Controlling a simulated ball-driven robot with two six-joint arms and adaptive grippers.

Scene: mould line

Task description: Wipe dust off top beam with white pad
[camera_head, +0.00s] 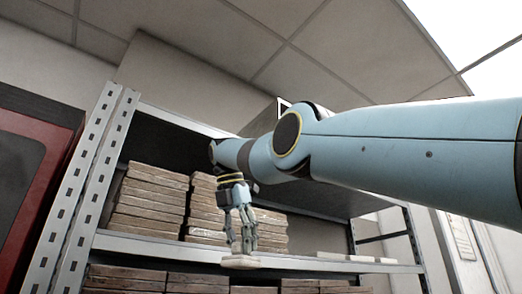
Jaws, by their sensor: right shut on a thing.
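My right gripper (242,248) hangs from the blue arm that comes in from the right, fingers pointing down. It is shut on a flat, off-white pad (240,262). The pad shows in front of the front beam of the middle shelf (165,246); I cannot tell whether it touches it. The rack's top beam (178,119) runs above, from the left upright until my arm hides it. Dust on it cannot be made out. My left gripper is not in view.
Small pale blocks (361,258) lie at the shelf's right. The perforated rack upright (85,200) and a red-and-dark cabinet (50,185) stand at left.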

